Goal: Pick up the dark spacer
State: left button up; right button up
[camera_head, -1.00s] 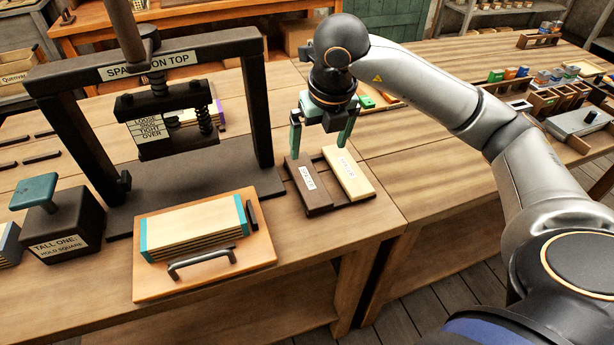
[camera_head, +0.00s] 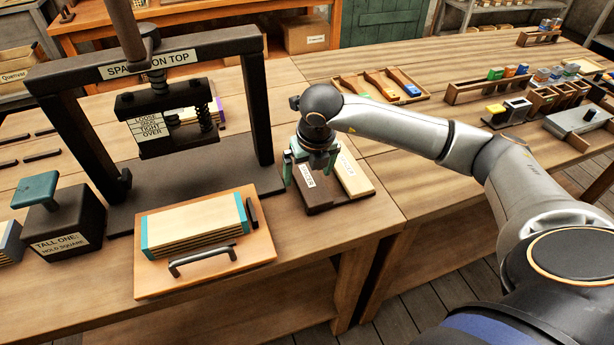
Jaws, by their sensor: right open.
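The dark spacer (camera_head: 316,199) is a dark brown block with a white label. It lies beside a pale spacer (camera_head: 352,177) on a dark base, right of the press. My right gripper (camera_head: 309,177) is open, pointing down over the dark spacer. One green finger shows at the spacer's left side, the other near the gap between the two spacers. The gripper hides the far part of the dark spacer, and I cannot tell whether the fingers touch it. My left gripper is not in view.
The black press frame (camera_head: 262,110) stands close on the left. In front of it a wooden board (camera_head: 262,258) with a handle (camera_head: 203,260) carries a stack of pale sheets (camera_head: 195,225). A dark block labelled "TALL ONE" (camera_head: 68,215) stands at left.

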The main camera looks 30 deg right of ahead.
jog(key=shift+c, duration=0.2)
jog(key=c, duration=1.4)
jog(key=shift+r, duration=0.15)
